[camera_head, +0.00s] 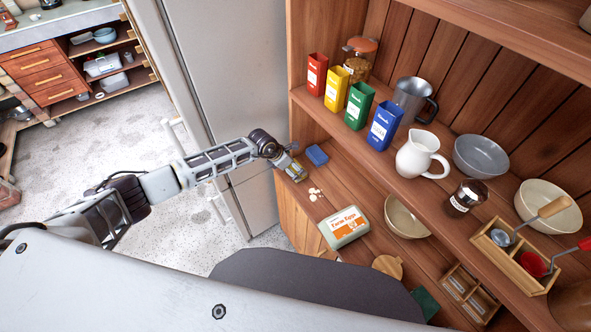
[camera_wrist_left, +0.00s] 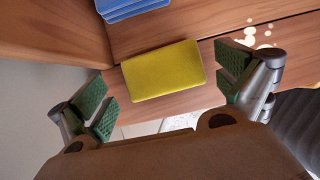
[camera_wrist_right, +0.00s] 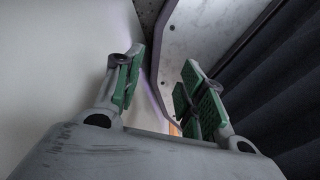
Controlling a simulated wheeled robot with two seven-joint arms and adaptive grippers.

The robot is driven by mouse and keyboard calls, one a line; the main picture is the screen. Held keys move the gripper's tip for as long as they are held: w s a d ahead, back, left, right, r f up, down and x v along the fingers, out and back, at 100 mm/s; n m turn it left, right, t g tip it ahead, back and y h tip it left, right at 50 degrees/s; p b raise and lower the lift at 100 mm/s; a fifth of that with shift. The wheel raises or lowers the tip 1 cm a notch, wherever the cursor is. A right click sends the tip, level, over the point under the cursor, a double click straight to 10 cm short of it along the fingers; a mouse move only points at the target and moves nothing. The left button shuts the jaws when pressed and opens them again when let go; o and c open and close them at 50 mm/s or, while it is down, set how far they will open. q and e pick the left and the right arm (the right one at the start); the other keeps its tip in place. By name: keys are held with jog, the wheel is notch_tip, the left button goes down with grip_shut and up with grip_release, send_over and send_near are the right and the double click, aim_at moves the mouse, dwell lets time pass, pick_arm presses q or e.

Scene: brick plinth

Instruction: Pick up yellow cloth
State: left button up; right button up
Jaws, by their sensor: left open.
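The yellow cloth (camera_wrist_left: 162,70) is a flat, rounded rectangle lying on the wooden shelf board in the left wrist view. My left gripper (camera_wrist_left: 168,88) is open, with its green-padded fingers to either side of the cloth and apart from it. In the head view the left gripper (camera_head: 290,168) is over the left end of the lower shelf and mostly covers the cloth there. My right gripper (camera_wrist_right: 165,92) shows in the right wrist view, open with nothing between its fingers. It is away from the shelf.
A blue folded cloth (camera_head: 316,155) lies just beyond the left gripper. Colored boxes (camera_head: 359,105) and a white pitcher (camera_head: 421,154) stand on the shelf above. A refrigerator (camera_head: 230,80) stands at left.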

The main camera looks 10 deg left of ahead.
pick_arm(q)
jog(key=shift+x, duration=1.45)
jog(key=c, duration=0.9)
